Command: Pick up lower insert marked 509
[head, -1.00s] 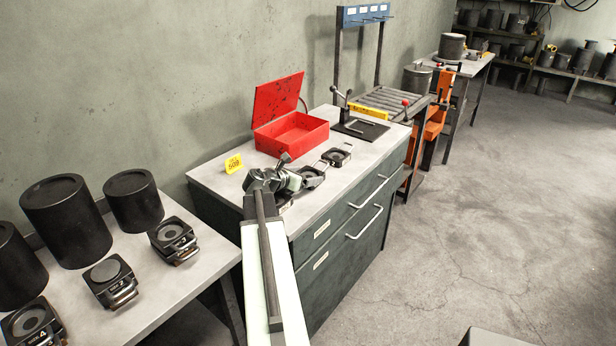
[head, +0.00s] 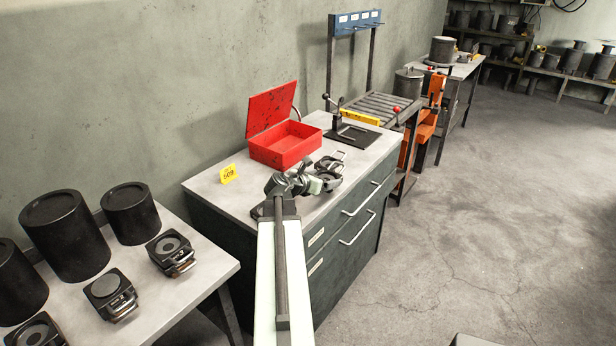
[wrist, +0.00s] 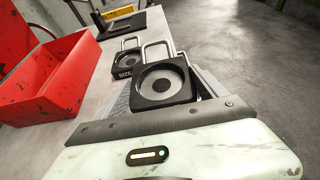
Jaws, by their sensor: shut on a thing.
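My gripper (head: 306,183) is over the grey cabinet top and is shut on a black insert (wrist: 162,82). A yellow tag marked 509 (head: 228,174) stands at the cabinet's left back.
An open red box (head: 284,148) stands close behind the gripper. A dark object (head: 262,209) lies left of my arm, partly hidden. A dark plate (head: 353,136) with a black stand is at the far end. More inserts (head: 171,254) and black cylinders (head: 66,234) fill the left table.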

